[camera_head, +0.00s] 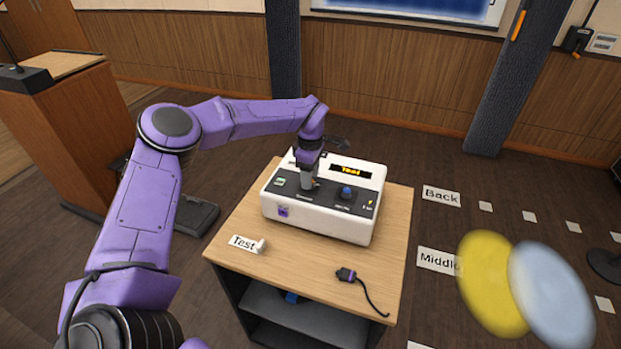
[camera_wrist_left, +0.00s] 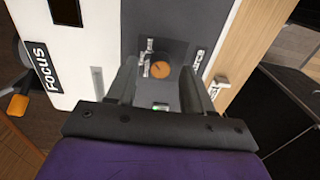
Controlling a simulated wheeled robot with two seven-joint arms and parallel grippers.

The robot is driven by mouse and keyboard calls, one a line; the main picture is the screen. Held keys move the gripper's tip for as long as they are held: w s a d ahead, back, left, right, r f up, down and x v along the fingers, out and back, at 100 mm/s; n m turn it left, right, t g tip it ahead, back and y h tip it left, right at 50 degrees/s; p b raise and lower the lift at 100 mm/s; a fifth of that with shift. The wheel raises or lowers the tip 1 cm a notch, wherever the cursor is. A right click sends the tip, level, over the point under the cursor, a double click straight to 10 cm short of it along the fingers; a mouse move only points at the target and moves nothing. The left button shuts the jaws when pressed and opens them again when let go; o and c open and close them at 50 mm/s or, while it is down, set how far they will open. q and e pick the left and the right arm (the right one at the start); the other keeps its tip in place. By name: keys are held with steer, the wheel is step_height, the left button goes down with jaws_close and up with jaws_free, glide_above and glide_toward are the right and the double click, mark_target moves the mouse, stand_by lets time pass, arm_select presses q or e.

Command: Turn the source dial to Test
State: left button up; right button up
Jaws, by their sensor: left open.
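A white control box (camera_head: 325,222) with a dark top panel stands on a small wooden table. Its display (camera_head: 351,171) glows with yellow letters that appear to read Test. My left gripper (camera_head: 308,184) points down at the left part of the panel and hides the dial there in the head view. In the left wrist view, the round orange-topped source dial (camera_wrist_left: 160,69) shows between the open fingers of my left gripper (camera_wrist_left: 160,82). Small labels sit around the dial, too small to read, and I cannot tell whether the fingers touch it. My right gripper is out of view.
A blue knob (camera_head: 347,191) is right of my gripper on the box. Blurred yellow (camera_head: 485,280) and pale blue (camera_head: 550,295) discs are at the lower right.

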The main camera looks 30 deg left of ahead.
arm_select(q)
step_height(320, 180, up, 10)
steer(key=b, duration=0.1)
steer(key=shift+f+b, duration=0.25)
steer(key=shift+b, duration=0.15)
